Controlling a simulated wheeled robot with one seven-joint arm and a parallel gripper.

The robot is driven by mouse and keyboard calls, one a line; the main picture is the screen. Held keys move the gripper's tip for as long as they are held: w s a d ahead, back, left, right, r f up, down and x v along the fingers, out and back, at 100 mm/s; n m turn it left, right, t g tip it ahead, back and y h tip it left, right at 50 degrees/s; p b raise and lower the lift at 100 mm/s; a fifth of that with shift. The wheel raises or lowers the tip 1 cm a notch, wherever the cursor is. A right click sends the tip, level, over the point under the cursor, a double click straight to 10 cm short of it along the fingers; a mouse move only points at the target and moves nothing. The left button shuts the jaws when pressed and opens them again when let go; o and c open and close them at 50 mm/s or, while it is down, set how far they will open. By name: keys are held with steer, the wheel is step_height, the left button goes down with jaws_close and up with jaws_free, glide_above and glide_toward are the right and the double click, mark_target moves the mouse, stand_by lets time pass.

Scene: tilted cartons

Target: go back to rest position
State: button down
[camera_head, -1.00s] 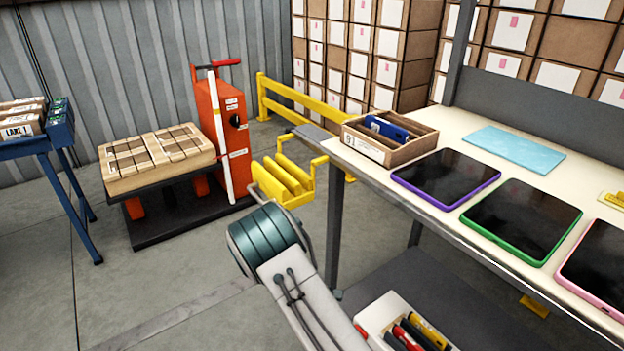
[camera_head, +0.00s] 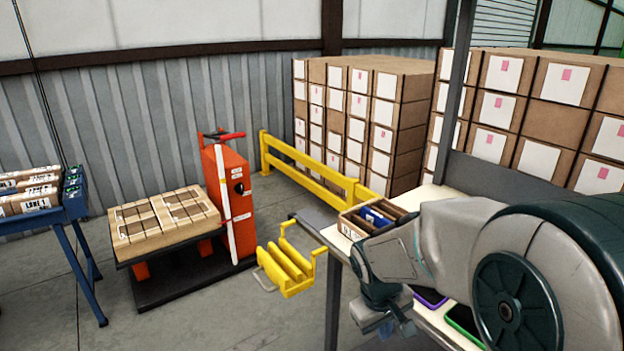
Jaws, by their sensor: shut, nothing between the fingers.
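My arm reaches in from the right edge, large and close, over the workbench. Its end bends down. My gripper (camera_head: 397,326) shows as a small teal and grey part at the end, shut and empty, in front of the bench's near edge. Its fingertips are small and partly hard to make out. It appears apart from the objects around it.
The workbench (camera_head: 437,196) holds a wooden box (camera_head: 349,228) with a blue item, and purple and green tablets (camera_head: 462,318), mostly hidden by my arm. A yellow carrier (camera_head: 287,272) is left of the bench. An orange lift (camera_head: 222,190) bears cartons (camera_head: 165,220); a blue stand (camera_head: 78,265) is left.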

steer(key=s+r+m+t+y+p, duration=0.1)
steer(key=s+r+p, duration=0.3)
steer(key=r, duration=0.4)
steer(key=s+r+m+y+p, duration=0.1)
steer(key=s+r+m+p, duration=0.2)
steer(key=s+r, duration=0.4)
steer(key=shift+s+d+r+m+t+p, duration=0.3)
steer(key=shift+r+m+t+p, duration=0.1)
steer(key=shift+r, duration=0.45)
